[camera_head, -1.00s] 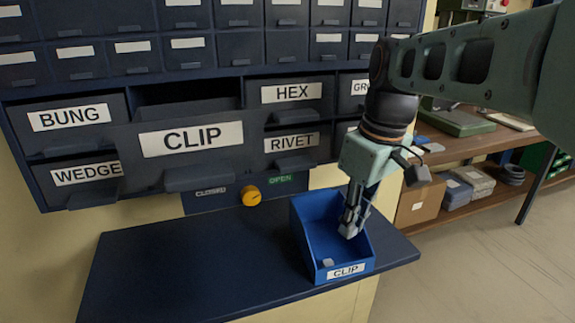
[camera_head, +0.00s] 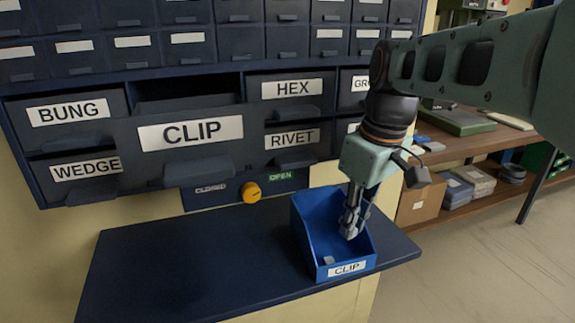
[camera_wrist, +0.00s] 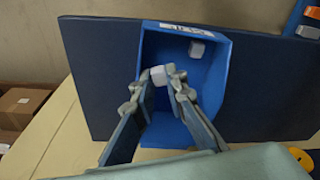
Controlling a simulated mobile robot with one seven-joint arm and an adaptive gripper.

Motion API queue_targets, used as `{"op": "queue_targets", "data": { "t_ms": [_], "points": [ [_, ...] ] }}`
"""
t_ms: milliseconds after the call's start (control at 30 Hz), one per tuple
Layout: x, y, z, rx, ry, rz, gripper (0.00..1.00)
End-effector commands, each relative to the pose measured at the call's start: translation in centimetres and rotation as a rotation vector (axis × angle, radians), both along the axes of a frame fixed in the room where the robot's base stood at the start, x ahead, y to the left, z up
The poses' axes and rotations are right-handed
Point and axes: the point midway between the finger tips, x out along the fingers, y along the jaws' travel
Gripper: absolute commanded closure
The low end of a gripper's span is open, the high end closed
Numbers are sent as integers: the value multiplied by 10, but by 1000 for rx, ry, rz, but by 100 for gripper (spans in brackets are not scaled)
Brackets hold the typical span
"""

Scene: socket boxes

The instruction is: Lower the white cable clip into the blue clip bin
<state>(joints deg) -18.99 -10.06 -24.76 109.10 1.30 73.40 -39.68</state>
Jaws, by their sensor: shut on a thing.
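The blue clip bin (camera_head: 308,250), labelled CLIP, stands open on the dark shelf. It also shows in the wrist view (camera_wrist: 228,75). My gripper (camera_head: 350,230) points down inside the bin's opening. In the wrist view my gripper (camera_wrist: 160,80) is shut on a small white cable clip (camera_wrist: 157,74) between its fingertips. The held clip is hard to tell from the fingertips in the head view. Another white clip (camera_wrist: 197,49) lies on the bin floor near the labelled front, and shows in the head view (camera_head: 328,260). Whether the held clip touches the bin cannot be told.
The dark shelf (camera_head: 180,260) is clear left of the bin. Behind it stands a drawer cabinet with a large CLIP drawer (camera_head: 205,158) pulled forward. A yellow knob (camera_head: 251,192) sits between CLOSED and OPEN labels. Side shelves with boxes (camera_head: 412,205) stand at the right.

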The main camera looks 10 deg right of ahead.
Motion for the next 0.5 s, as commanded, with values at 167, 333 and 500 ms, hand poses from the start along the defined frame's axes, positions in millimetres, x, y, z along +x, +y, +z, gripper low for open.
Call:
{"op": "queue_targets", "data": {
  "t_ms": [167,333,500],
  "points": [
    [0,0,-2,0,0,0,96],
    [0,0,-2,0,0,0,84],
    [0,0,-2,0,0,0,67]
  ]
}}
